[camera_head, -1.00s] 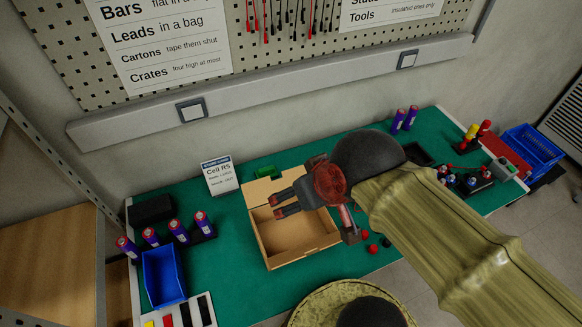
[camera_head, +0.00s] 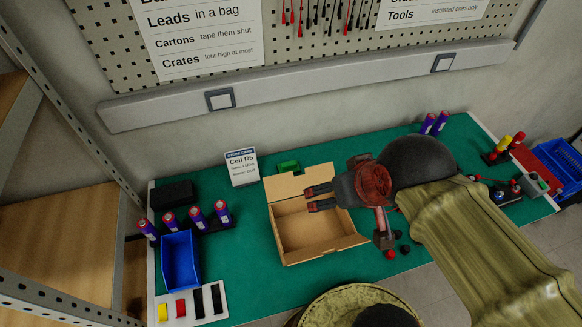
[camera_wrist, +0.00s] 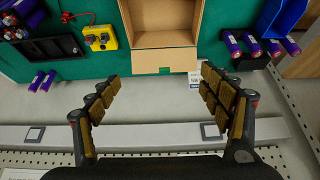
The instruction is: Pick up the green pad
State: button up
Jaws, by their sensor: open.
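A small green block (camera_head: 289,167), likely the green pad, lies on the green bench mat just behind the open cardboard carton (camera_head: 340,243). Its shape is partly unclear at this size. My gripper (camera_head: 309,199) is open, with its fingers pointing left above the back part of the carton. In the wrist view my gripper (camera_wrist: 160,76) shows two spread fingers with nothing between them, and the carton flap (camera_wrist: 150,61) lies beyond.
A sign card (camera_head: 242,167) stands left of the green block. Purple cylinders (camera_head: 195,215) and a blue bin (camera_head: 180,262) stand at left. A white board (camera_head: 218,315) holds yellow, red and black pieces. A wall rail (camera_head: 330,80) runs behind the bench.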

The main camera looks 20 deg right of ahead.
jog(key=shift+o, duration=0.4)
jog(key=shift+o, duration=0.6)
jog(key=shift+w+r, duration=0.1)
jog(key=g+p, duration=0.6)
jog(key=p, duration=0.9)
send_over(289, 163)
jog(key=f, duration=2.7)
jog(key=shift+s+a+f, duration=0.2)
jog(key=shift+s+f, duration=0.05)
jog(key=shift+f, duration=0.15)
jog(key=shift+w+d+f+b, duration=0.1)
jog(key=shift+f+b, duration=0.05)
jog(key=shift+f, duration=1.85)
jog(key=shift+w+f+b, duration=0.1)
jog(key=shift+f+b, duration=0.05)
jog(key=shift+f, duration=1.8)
jog(key=shift+c, duration=1.1)
